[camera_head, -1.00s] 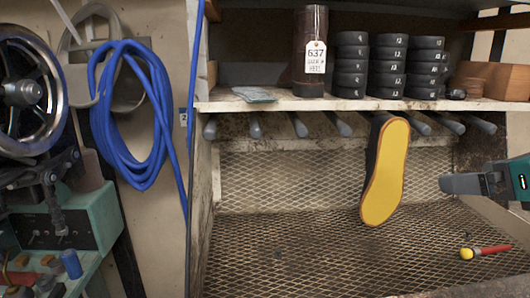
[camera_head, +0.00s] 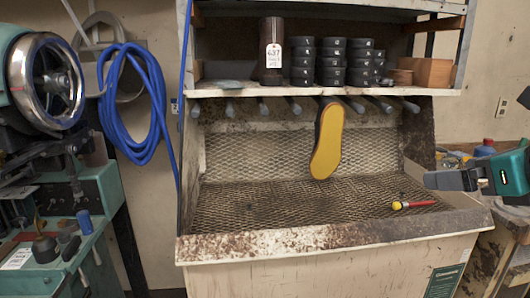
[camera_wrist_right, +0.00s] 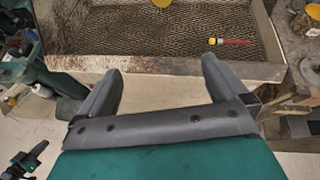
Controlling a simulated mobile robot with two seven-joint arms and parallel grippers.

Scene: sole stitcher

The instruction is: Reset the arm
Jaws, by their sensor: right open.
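My right gripper (camera_head: 455,180) is at the right of the head view, in front of the bench's right side. In the right wrist view it (camera_wrist_right: 160,80) shows two dark fingers spread apart with nothing between them. A shoe with a yellow sole (camera_head: 327,140) hangs from the row of pegs under the shelf, apart from the gripper. Only a small yellow bit of it (camera_wrist_right: 162,3) shows at the top of the wrist view.
A mesh-lined bench (camera_head: 290,205) fills the middle, with a red and yellow tool (camera_head: 413,204) on it. The shelf (camera_head: 235,92) above holds dark stacked discs (camera_head: 332,62) and a tagged brown cylinder (camera_head: 270,65). A green machine (camera_head: 75,195) and blue hose (camera_head: 135,100) stand left.

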